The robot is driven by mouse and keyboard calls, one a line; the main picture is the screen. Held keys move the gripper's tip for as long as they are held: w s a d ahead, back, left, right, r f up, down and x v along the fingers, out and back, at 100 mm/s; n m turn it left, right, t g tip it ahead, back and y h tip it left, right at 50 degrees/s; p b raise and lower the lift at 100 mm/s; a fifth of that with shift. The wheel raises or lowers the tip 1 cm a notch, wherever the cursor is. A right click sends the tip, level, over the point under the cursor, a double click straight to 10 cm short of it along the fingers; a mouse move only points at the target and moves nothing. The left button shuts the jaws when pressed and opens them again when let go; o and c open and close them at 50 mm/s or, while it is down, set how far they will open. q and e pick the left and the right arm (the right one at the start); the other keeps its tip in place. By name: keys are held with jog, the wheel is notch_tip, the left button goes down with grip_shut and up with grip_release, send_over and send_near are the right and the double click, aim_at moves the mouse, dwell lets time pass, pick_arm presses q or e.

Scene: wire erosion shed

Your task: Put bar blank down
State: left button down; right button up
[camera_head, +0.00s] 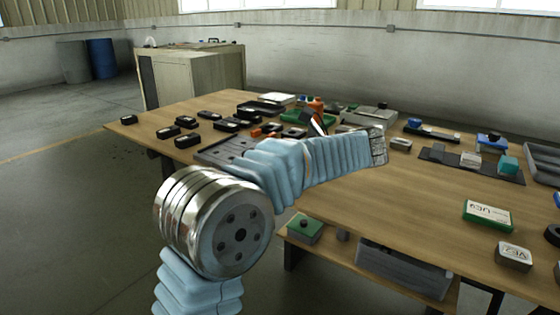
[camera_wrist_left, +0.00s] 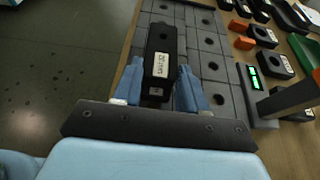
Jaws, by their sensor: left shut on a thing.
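The bar blank looks like a dark block with a white label (camera_wrist_left: 160,60) in the left wrist view. My left gripper (camera_wrist_left: 160,92) is shut on its near end, with a blue finger on each side. The block is over a grey plate with holes (camera_wrist_left: 208,43); I cannot tell whether it touches the plate. In the head view the same plate (camera_head: 209,152) shows partly at the table's near left edge. My blue-sleeved left arm covers the rest of it, and hides the left gripper and the block. My right gripper is in neither view.
Several dark blocks (camera_head: 186,140) lie on the wooden table (camera_head: 430,185) left of and behind the plate. A display unit (camera_wrist_left: 257,83) and orange pieces (camera_wrist_left: 243,42) are right of the plate. A green tray (camera_head: 300,117) is farther back. The table's middle front is clear.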

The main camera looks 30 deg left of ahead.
pick_arm(q)
jog(key=c, duration=0.6)
grip_release()
jog(key=shift+f, duration=0.15)
jog(key=shift+r, duration=0.2)
jog(key=p+v, duration=0.2)
jog(key=v, duration=1)
